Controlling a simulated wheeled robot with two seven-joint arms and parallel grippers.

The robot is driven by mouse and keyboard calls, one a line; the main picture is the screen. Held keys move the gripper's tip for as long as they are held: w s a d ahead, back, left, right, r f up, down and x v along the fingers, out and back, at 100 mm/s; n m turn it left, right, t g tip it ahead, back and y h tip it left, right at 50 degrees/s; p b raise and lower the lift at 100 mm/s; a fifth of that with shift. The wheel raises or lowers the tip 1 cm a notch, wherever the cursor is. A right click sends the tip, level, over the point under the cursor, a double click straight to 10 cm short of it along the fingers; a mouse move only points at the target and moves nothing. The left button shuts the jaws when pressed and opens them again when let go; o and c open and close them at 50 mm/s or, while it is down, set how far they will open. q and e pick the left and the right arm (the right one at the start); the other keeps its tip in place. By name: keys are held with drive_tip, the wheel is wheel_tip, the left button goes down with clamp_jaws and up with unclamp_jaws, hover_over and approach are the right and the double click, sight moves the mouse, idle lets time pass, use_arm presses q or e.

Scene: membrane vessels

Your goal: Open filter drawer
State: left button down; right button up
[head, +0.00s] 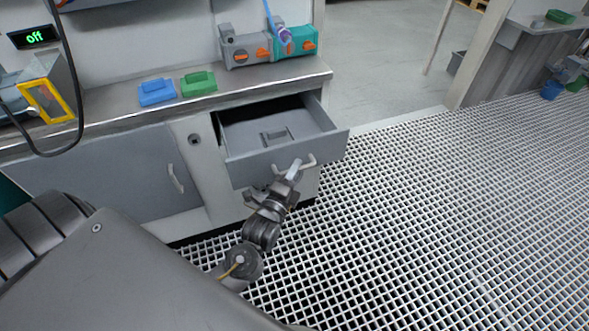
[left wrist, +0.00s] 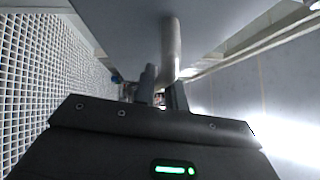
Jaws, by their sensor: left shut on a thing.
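The grey filter drawer (head: 262,163) stands pulled out from the counter in the head view, its inside showing. A small grey handle-like piece (head: 277,136) lies on the drawer's floor. My left gripper (head: 291,172) is at the drawer's front and is shut on the pale drawer handle (head: 307,161). In the left wrist view, the handle bar (left wrist: 171,50) stands between the fingers of my left gripper (left wrist: 163,92), in front of the grey drawer front (left wrist: 120,30). My right gripper is not in view.
A closed cabinet door (head: 120,175) with a handle is left of the drawer. On the counter (head: 130,105) are a blue lid (head: 156,92), a green lid (head: 198,83) and grey and teal units (head: 268,46). The grated floor (head: 430,220) to the right is clear.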

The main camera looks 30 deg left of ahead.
use_arm(q)
drive_tip(key=c, duration=1.5)
unclamp_jaws()
drive_tip(key=shift+o, duration=0.2)
drive_tip(key=shift+s, duration=0.15)
drive_tip(key=s+f, duration=0.1)
drive_tip(key=s, duration=0.9)
drive_tip(key=shift+s+d+f, duration=0.25)
drive_tip(key=shift+d, duration=0.2)
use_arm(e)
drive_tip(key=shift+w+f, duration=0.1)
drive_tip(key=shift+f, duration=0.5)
